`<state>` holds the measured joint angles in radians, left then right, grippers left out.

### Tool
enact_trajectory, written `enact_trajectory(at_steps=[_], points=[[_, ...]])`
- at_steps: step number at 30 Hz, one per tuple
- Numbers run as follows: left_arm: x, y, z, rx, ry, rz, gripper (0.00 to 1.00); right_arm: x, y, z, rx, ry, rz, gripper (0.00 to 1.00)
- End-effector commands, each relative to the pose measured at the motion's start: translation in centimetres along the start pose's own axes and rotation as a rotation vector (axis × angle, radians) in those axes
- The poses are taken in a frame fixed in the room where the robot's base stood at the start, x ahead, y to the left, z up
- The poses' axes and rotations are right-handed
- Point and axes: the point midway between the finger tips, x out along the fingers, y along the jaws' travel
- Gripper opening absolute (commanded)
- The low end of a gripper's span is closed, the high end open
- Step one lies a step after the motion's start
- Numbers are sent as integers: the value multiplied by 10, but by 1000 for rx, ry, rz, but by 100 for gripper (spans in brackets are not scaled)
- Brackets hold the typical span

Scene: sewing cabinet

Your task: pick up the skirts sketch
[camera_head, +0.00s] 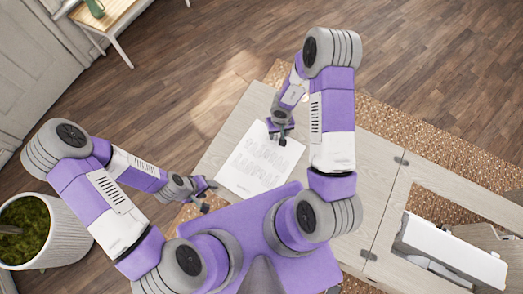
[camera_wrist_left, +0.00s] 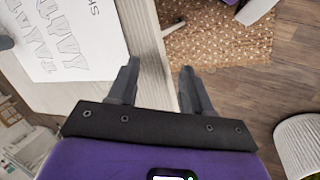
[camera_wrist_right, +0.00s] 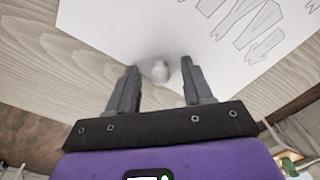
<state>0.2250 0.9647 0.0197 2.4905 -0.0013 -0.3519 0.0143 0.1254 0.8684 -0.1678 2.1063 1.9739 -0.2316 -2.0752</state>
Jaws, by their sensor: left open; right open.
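The skirts sketch (camera_head: 259,162) is a white sheet with rows of grey skirt drawings, lying flat on the pale wooden cabinet top. It also shows in the left wrist view (camera_wrist_left: 95,48) and the right wrist view (camera_wrist_right: 130,25). My right gripper (camera_head: 280,139) is open over the sheet's far edge. In the right wrist view its fingers (camera_wrist_right: 153,85) point at the sheet's edge, with a blurred shadow between them. My left gripper (camera_head: 209,196) is open beside the sheet's near left corner. In the left wrist view its fingers (camera_wrist_left: 155,75) straddle the cabinet's edge.
The cabinet top (camera_head: 376,190) extends right to a cutout holding a white sewing machine (camera_head: 450,250). A potted plant (camera_head: 35,235) stands at the lower left. A small wooden table (camera_head: 110,18) is at the upper left. A woven rug (camera_head: 420,140) lies under the cabinet.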

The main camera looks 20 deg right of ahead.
Motion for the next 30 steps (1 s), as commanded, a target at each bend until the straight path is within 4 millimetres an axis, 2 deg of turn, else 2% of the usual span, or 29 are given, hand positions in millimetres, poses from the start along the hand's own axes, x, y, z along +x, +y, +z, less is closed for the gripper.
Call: enact_trajectory(at_steps=[6, 16, 24, 26, 30], points=[[-1, 0, 0, 0, 0, 0, 50, -1, 0, 0, 0, 0, 0, 49], [-1, 0, 0, 0, 0, 0, 50, -1, 0, 0, 0, 0, 0, 0], [-3, 1, 0, 0, 0, 0, 50, -4, 0, 0, 1, 1, -1, 0], [-6, 2, 0, 0, 0, 0, 50, -10, 0, 0, 3, 1, -2, 0], [-20, 8, 1, 0, 0, 0, 50, -36, 0, 0, 3, 2, -2, 0]])
